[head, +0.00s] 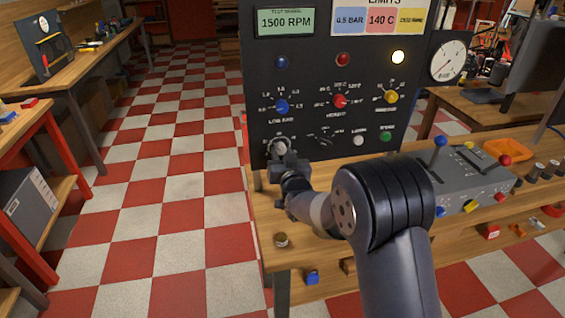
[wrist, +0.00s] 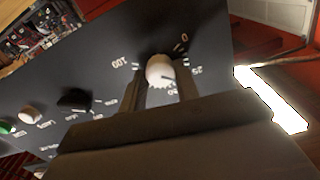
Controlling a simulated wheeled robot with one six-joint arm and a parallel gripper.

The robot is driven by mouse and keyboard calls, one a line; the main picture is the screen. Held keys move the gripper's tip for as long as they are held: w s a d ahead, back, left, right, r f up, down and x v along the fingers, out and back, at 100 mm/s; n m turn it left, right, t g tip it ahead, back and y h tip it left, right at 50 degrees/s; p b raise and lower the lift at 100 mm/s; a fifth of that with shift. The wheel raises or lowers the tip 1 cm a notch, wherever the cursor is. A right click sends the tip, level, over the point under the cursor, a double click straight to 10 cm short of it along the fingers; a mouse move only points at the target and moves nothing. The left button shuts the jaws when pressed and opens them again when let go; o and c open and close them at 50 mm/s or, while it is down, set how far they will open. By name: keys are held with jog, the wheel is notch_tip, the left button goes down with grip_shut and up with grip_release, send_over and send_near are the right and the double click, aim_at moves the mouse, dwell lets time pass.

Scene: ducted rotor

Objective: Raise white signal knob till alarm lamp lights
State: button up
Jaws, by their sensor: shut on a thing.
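The white signal knob (head: 279,145) sits at the lower left of the dark panel (head: 260,85). It also shows in the wrist view (wrist: 160,70), with a dark pointer line toward its lower right and scale numbers around it. My gripper (head: 281,155) is shut on this knob, one finger on each side (wrist: 163,88). In the lamp row, the blue lamp (head: 281,62) and the red lamp (head: 343,58) look dark. The yellow lamp (head: 398,57) glows bright. Which one is the alarm lamp cannot be told.
Blue (head: 282,106), red (head: 340,101) and yellow (head: 391,96) knobs sit above. A white button (head: 358,140) and a green button (head: 385,136) are to the right. A dial gauge (head: 448,60) and a grey lever box (head: 465,180) stand further right. The display (head: 286,21) reads 1500 RPM.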

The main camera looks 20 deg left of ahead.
dwell(0.3)
jog(key=o, duration=1)
jog(key=shift+c, duration=0.2)
jog(key=b+v, duration=0.2)
jog(key=v, duration=0.9)
jog(key=shift+w, duration=0.1)
jog(key=p+x, duration=0.2)
jog(key=x, duration=0.8)
jog(key=shift+w+a, duration=0.2)
jog(key=shift+w, duration=0.05)
jog(key=shift+w+a+r+p, duration=0.1)
jog(key=shift+w+r+p, duration=0.05)
jog(key=shift+p, duration=0.15)
